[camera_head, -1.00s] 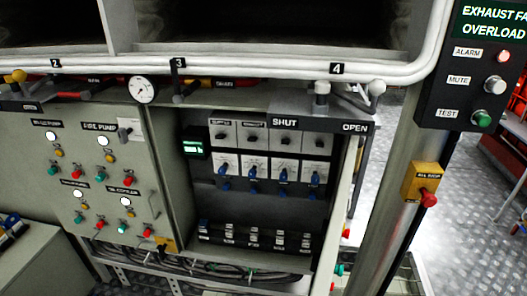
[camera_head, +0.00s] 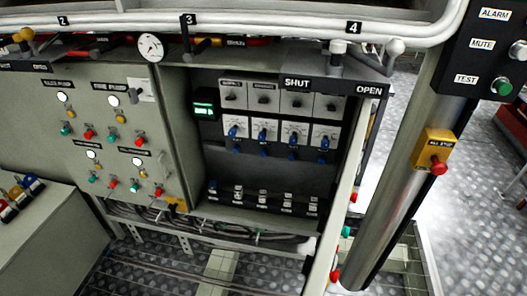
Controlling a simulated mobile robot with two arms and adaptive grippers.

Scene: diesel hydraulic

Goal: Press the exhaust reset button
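No button clearly marked exhaust reset can be made out. An open cabinet holds a switch panel (camera_head: 216,165) with a row of dark rotary knobs on white plates. The second plate's small label looks like EXHAUST, and its knob (camera_head: 265,99) is upright. Below are several blue-handled switches (camera_head: 264,133) and a bottom row of small black-and-white devices (camera_head: 262,201) too small to read. A small green-lit display (camera_head: 204,109) sits at the panel's upper left. Neither gripper is in view.
An alarm panel (camera_head: 462,55) with a green TEST button (camera_head: 502,86) is cut off at top right. A yellow box with a red stop button (camera_head: 439,166) is on the post (camera_head: 392,190). A grey cabinet (camera_head: 40,120) with lamps and buttons stands left. White pipes (camera_head: 270,31) cross above.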

